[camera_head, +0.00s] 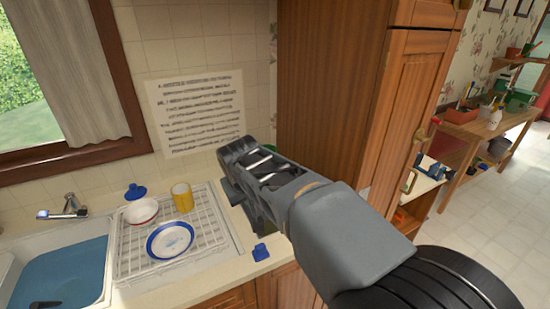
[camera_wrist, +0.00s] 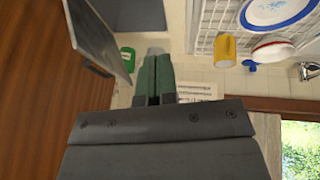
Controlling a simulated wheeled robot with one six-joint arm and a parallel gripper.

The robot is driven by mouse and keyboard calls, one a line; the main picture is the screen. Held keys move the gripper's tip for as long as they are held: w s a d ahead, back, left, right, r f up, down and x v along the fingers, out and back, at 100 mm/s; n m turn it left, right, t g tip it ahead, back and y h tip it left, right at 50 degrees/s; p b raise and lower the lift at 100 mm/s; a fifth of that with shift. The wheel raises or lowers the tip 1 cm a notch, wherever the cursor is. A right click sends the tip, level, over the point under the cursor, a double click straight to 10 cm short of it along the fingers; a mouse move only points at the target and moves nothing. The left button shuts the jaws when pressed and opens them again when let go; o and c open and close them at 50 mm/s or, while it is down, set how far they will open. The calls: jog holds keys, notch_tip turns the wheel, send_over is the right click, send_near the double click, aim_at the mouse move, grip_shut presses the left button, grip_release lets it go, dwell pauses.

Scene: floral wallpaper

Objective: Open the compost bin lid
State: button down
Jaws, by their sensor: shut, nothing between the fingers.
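My gripper (camera_head: 236,165) is shut and empty, above the counter between the dish rack and the tall wooden cabinet. In the wrist view its two fingers (camera_wrist: 154,80) lie side by side. A grey box-like body (camera_wrist: 130,14) shows at the top of that view, with a tilted grey panel (camera_wrist: 96,42) beside it. These look like the compost bin and its lid, the lid seeming raised. The fingertips appear next to the panel; I cannot tell whether they touch. In the head view my gripper and arm hide most of this spot.
A white dish rack (camera_head: 135,262) holds a plate (camera_head: 170,240), a bowl (camera_head: 141,212) and a yellow cup (camera_head: 182,197). The sink (camera_head: 65,275) is at left. The wooden cabinet (camera_head: 330,100) stands close on the right. A green object (camera_wrist: 127,58) lies near the fingers.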

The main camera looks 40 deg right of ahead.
jog(key=w+d+r+m+h, duration=0.2)
jog(key=w+d+r+h, duration=0.15)
jog(key=w+d, duration=0.95)
jog(key=shift+g, duration=0.3)
jog(key=d+f+p, duration=0.1)
jog(key=d+f, duration=0.3)
jog(key=f, duration=0.1)
jog(key=w+d+f+p, duration=0.1)
jog(key=d+f, duration=0.1)
jog(key=f, duration=0.1)
jog(key=shift+w+d+f+p, duration=0.1)
jog(key=shift+d+f+p, duration=0.1)
jog(key=shift+d+p, duration=0.15)
